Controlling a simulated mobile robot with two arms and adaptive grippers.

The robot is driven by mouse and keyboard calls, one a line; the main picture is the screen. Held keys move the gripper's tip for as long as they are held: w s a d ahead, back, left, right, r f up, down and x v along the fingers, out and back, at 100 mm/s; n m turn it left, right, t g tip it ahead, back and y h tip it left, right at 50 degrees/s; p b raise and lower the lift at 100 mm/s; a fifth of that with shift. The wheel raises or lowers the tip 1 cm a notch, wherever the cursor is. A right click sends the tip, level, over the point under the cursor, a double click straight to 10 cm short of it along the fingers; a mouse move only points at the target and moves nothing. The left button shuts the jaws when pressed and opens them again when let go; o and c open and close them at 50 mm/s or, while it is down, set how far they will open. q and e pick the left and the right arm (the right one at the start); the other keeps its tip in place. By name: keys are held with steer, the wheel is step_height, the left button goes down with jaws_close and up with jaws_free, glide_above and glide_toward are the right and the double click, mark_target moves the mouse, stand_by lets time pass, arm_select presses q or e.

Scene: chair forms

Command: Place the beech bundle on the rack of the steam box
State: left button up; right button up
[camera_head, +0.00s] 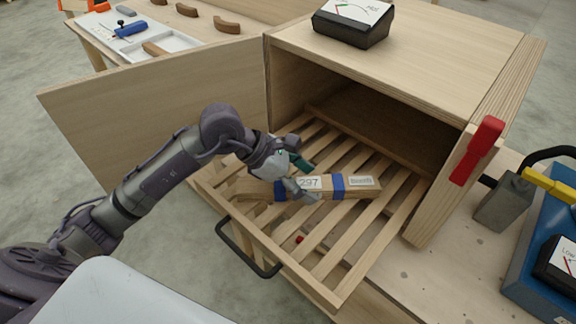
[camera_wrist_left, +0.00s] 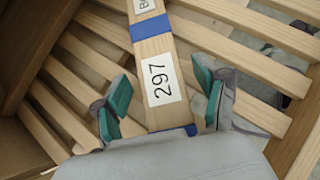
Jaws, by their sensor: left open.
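The beech bundle (camera_head: 362,188) lies across the slats of the pulled-out rack (camera_head: 338,290) of the steam box (camera_head: 420,55). It has blue bands and white labels, one reading 297. My left gripper (camera_head: 305,180) is open, with its fingers on either side of the bundle. In the left wrist view the bundle (camera_wrist_left: 152,55) runs between the two teal-padded fingertips (camera_wrist_left: 165,103), with gaps beside it. The slats (camera_wrist_left: 75,115) show beneath. The bundle's near end is hidden behind the gripper in that view. My right gripper is not in view.
The steam box door (camera_head: 150,95) stands open at left. A black handle (camera_head: 245,248) is on the rack's front. A gauge (camera_head: 352,22) sits on top of the box, and a red lever (camera_head: 477,150) is at its right. A workbench with a white tray (camera_head: 165,40) stands behind.

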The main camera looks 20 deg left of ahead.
arm_select(q)
steer(key=b+v, duration=0.1)
steer(key=v, duration=1)
steer(key=shift+a, duration=0.1)
